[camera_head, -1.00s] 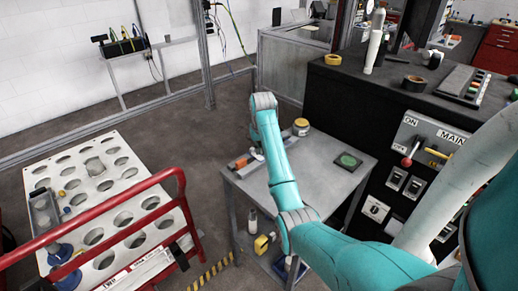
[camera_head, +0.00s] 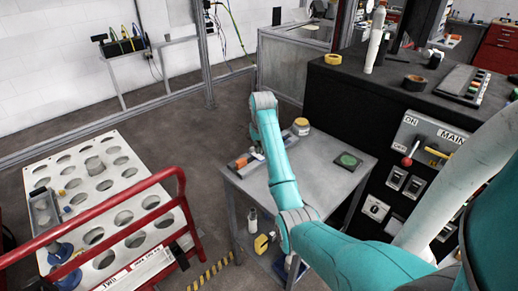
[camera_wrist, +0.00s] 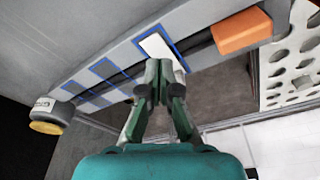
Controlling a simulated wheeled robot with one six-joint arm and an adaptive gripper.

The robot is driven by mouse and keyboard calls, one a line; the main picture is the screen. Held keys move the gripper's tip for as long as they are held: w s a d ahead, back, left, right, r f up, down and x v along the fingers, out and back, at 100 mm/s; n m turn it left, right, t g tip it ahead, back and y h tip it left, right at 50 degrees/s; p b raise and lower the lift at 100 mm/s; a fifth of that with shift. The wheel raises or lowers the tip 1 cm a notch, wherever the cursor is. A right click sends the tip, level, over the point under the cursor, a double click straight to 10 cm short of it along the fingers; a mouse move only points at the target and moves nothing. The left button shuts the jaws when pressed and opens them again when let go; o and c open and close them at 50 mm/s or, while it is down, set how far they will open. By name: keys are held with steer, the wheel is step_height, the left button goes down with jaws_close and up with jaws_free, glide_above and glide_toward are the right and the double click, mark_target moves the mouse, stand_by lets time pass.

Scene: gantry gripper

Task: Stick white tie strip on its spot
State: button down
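The white tie strip (camera_wrist: 155,45) shows in the wrist view. It lies over a blue-outlined spot on the grey table-edge strip, with blue border visible around it. My gripper (camera_wrist: 159,68) has its two green fingers drawn together at the strip's lower part, and the tips hide some of it. They look shut on the strip; whether it is fully flat on the surface is hard to tell. In the head view my arm reaches the left side of the grey table (camera_head: 318,152), and the gripper is mostly hidden behind my wrist.
More blue-outlined spots (camera_wrist: 106,68) lie left of the strip in the wrist view. An orange block (camera_wrist: 242,31) sits to its right and a yellow-ended can (camera_wrist: 47,126) at far left. A white perforated rack (camera_head: 125,240) with red rails stands left of the table, across open floor.

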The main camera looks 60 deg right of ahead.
steer(key=shift+x, duration=1)
steer(key=shift+s+a, duration=0.15)
steer(key=shift+w+d+v, duration=0.15)
steer(key=shift+w+v, duration=0.05)
steer(key=shift+v, duration=0.95)
steer(key=shift+w+d+v, duration=0.15)
steer(key=shift+v, duration=1)
steer(key=shift+w+d+v, duration=0.2)
steer(key=shift+v, duration=0.95)
steer(key=shift+r, duration=0.15)
